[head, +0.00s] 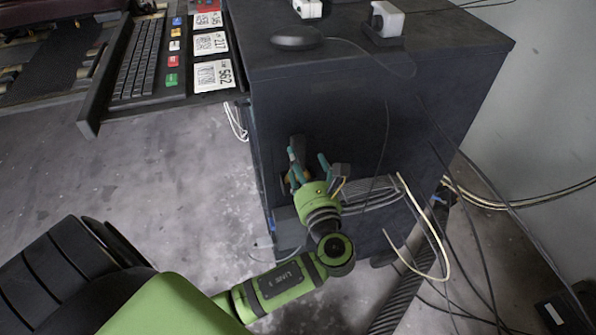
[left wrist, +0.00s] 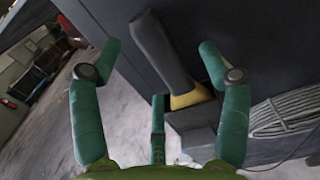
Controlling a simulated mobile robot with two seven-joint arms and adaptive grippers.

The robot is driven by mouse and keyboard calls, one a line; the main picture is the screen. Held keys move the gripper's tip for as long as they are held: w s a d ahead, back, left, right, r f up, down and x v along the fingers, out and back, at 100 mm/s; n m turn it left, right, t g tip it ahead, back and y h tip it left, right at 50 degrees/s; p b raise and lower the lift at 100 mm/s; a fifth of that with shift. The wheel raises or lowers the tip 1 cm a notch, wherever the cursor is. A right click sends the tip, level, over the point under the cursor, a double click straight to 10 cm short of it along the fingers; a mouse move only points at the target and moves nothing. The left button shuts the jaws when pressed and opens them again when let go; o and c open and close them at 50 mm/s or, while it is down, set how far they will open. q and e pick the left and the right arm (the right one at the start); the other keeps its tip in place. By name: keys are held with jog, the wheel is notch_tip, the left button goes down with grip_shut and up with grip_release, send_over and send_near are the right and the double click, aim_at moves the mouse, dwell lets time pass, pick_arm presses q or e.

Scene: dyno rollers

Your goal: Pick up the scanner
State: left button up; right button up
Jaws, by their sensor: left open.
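The scanner, with a dark grey body and a yellow part at its lower end, stands tilted against the dark cabinet side in the left wrist view (left wrist: 166,58). Its lower end meets a dark block-like holder (left wrist: 195,122). In the head view the scanner (head: 298,143) is mostly hidden behind my left gripper (head: 308,160). That gripper has teal fingers and is open and empty. In the left wrist view its fingers (left wrist: 158,62) are spread to either side of the scanner, with no clear grip on it. My right gripper is not in view.
The dark cabinet (head: 345,110) stands just beyond the gripper. A mouse (head: 297,37) and white devices sit on its top. Coiled cables (head: 375,195) hang right of the gripper. A keyboard tray (head: 150,60) juts out at upper left. The floor (head: 190,180) to the left is clear.

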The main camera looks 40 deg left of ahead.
pick_arm(q)
jog(key=x, duration=0.2)
jog(key=p+x, duration=0.1)
jog(key=x, duration=0.1)
jog(key=shift+s+a+r, duration=0.15)
jog(key=shift+s, duration=0.15)
jog(key=shift+w+a, duration=0.35)
jog(key=shift+a, duration=0.05)
grip_shut()
